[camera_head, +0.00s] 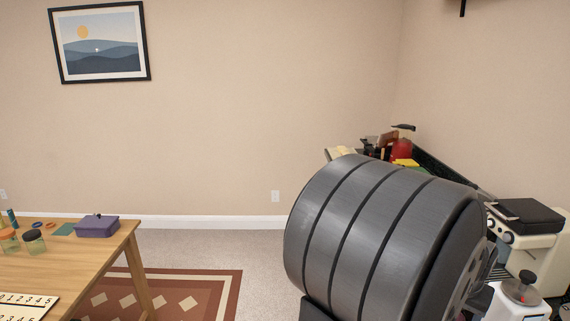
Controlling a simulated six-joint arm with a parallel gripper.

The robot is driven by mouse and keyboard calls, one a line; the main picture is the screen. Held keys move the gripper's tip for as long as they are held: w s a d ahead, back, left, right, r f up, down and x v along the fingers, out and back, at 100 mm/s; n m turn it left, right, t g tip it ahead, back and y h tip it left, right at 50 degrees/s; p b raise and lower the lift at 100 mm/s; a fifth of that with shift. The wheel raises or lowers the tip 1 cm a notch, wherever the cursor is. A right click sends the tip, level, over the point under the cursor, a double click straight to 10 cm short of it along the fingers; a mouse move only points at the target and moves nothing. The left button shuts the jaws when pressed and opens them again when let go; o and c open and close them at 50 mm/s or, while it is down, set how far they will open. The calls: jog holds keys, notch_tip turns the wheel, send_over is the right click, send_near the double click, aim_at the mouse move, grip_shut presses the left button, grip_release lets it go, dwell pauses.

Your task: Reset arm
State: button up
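My gripper is not in view in the head camera picture. No part of the arm can be made out for certain, so I cannot tell the arm's pose. The task names no other object.
A large grey ribbed cylinder (365,235) fills the lower right and hides what is behind it. A wooden table (75,265) at left holds a purple box (97,226) and jars (34,241). A cream appliance (535,245) stands at right. Carpet (255,255) between is clear.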

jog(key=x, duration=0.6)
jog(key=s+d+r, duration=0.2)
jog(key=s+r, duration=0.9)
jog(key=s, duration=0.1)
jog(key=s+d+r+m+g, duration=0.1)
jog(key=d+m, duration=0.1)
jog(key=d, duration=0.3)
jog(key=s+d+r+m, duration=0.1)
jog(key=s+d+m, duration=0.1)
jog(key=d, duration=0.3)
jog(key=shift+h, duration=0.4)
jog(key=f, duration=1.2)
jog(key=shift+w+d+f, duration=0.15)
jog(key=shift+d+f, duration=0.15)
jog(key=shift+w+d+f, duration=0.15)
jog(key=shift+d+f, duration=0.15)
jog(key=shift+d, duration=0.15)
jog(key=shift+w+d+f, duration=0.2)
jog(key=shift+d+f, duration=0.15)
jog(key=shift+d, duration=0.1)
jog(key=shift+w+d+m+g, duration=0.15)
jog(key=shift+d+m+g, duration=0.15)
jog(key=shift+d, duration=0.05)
